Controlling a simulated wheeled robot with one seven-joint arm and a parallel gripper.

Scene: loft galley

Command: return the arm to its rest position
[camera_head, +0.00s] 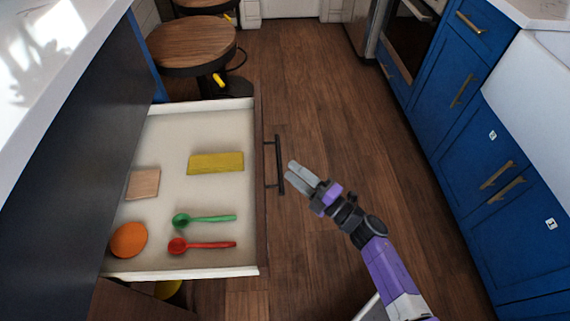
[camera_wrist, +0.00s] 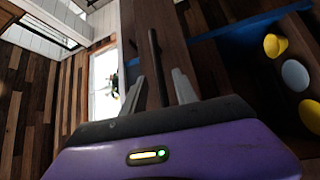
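My gripper (camera_head: 289,174) is over the wood floor, just right of the open drawer's dark bar handle (camera_head: 280,165). Its two grey fingers are apart, with nothing seen held between them. In the wrist view my gripper (camera_wrist: 160,88) also shows its fingers spread, with the dark handle (camera_wrist: 154,65) appearing between and beyond them. I cannot tell whether a finger touches the handle. My purple and grey arm reaches up from the bottom right in the head view.
The open drawer (camera_head: 190,106) holds a yellow block (camera_head: 216,163), a tan block (camera_head: 143,184), an orange round thing (camera_head: 128,240), a green spoon (camera_head: 205,218) and a red spoon (camera_head: 203,244). Stools (camera_head: 190,42) stand behind. Blue cabinets (camera_head: 470,120) line the right. Floor (camera_head: 330,90) between is clear.

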